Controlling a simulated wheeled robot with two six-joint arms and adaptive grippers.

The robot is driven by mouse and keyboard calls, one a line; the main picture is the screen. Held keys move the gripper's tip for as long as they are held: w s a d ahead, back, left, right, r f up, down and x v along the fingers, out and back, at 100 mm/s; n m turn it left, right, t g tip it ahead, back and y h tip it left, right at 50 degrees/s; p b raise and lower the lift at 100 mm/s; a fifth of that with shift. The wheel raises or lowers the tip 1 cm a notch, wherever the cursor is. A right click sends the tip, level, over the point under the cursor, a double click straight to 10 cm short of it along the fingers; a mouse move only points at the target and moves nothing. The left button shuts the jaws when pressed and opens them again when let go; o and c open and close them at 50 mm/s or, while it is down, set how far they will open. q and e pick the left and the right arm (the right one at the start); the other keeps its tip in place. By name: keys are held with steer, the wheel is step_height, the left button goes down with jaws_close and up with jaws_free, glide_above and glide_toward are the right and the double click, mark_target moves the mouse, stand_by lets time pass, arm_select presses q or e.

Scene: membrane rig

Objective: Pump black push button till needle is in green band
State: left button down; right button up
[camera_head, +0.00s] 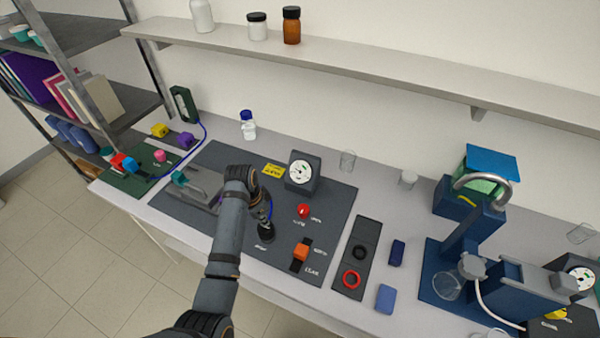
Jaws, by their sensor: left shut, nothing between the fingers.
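The gauge (301,172) is a white dial on a dark grey box at the back of the dark grey panel (328,232). Its needle and green band are too small to read here. The black push button (266,231) stands on the panel, in front of and left of the gauge. My left gripper (266,214) is shut and empty, pointing down at the button from above. I cannot tell whether its tips touch the button. My left arm hides part of the panel. My right gripper is not in view.
A red knob (303,211) and an orange switch (301,251) sit right of the button. A dark tray with a red ring (351,279) lies further right, then a blue apparatus (462,235). A green mat (128,183) with small coloured parts lies at left. A shelf (380,70) runs above.

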arm_select(q)
steer(key=shift+f+b, duration=0.55)
steer(key=shift+f, duration=1.4)
steer(key=shift+r+p, duration=0.4)
steer(key=shift+r, duration=1.7)
steer(key=shift+f, duration=0.1)
